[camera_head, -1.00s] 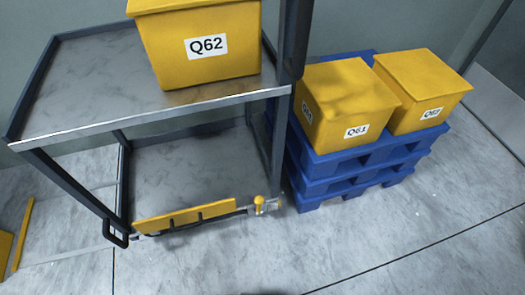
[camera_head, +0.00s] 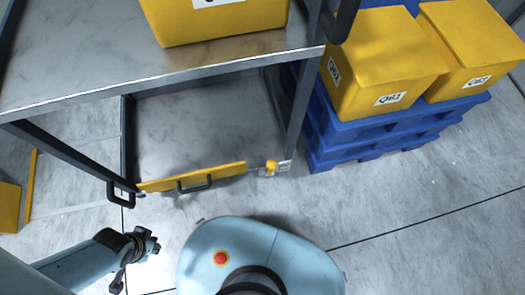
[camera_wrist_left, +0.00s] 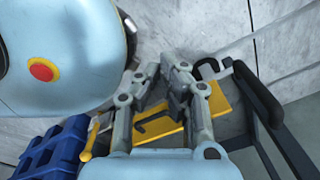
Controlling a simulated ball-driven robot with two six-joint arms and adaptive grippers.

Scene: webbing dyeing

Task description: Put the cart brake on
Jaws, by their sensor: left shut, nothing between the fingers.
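The cart (camera_head: 100,95) is a dark-framed trolley with a steel top and a lower shelf. Low on its near side is a yellow bar (camera_head: 225,172) with a black handle (camera_head: 195,184). A yellow knob (camera_head: 271,166) sits on a small metal bracket at the right end of that bar; I cannot tell which part is the brake. My left gripper (camera_head: 155,243) is shut and empty, below and left of the bar in the head view. In the left wrist view the gripper (camera_wrist_left: 164,62) points past the yellow bar (camera_wrist_left: 160,122), apart from it. My right gripper is not in view.
A yellow bin (camera_head: 215,22) stands on the cart top. Blue pallets (camera_head: 345,155) with yellow bins (camera_head: 385,70) stand close right of the cart. A black loop handle (camera_head: 122,197) juts from its left front corner. Bare floor (camera_head: 400,230) lies at lower right.

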